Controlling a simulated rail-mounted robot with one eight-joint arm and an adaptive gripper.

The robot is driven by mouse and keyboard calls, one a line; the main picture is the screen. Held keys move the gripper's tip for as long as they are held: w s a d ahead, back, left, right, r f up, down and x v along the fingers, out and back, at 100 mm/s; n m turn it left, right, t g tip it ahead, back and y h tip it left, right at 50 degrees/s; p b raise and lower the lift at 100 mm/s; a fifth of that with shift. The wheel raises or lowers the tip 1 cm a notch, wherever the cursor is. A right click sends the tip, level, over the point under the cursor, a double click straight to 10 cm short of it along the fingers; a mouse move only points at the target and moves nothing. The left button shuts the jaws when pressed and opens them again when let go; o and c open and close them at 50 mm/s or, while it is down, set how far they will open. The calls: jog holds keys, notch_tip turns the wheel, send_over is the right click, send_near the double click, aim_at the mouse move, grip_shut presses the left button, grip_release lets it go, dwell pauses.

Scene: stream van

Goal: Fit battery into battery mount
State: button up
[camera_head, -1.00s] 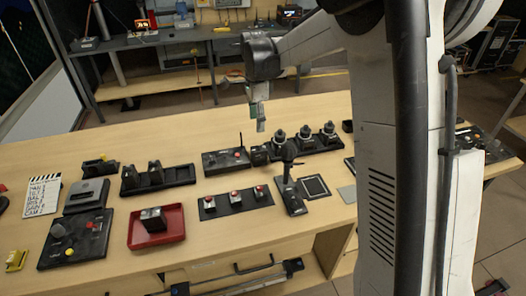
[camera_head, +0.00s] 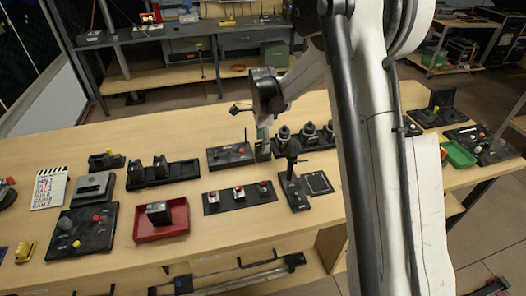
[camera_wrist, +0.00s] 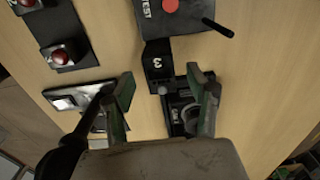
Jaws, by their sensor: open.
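A dark box-shaped block (camera_head: 158,213), which looks like a battery, stands in a red tray (camera_head: 178,229) at the front left of the table. Several dark stands are in view; I cannot tell which one is the battery mount. A black stand (camera_head: 180,174) holding two upright blocks lies behind the tray. My gripper (camera_head: 263,138) points down beside the row of round-topped black parts, right of the tray. In the wrist view my gripper (camera_wrist: 162,95) is open. A black part with a round face (camera_wrist: 182,110) shows by its right finger. I see nothing held.
A black box with a red button (camera_head: 230,156) and a small block marked 3 (camera_wrist: 158,62) are close to my gripper. A red-button strip (camera_head: 240,198) and a black upright post (camera_head: 292,160) stand in front. A green tray (camera_head: 458,154) is at right. Bare table lies behind the row.

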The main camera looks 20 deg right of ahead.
jog(key=shift+f, duration=1.7)
jog(key=shift+d, duration=0.1)
grip_shut()
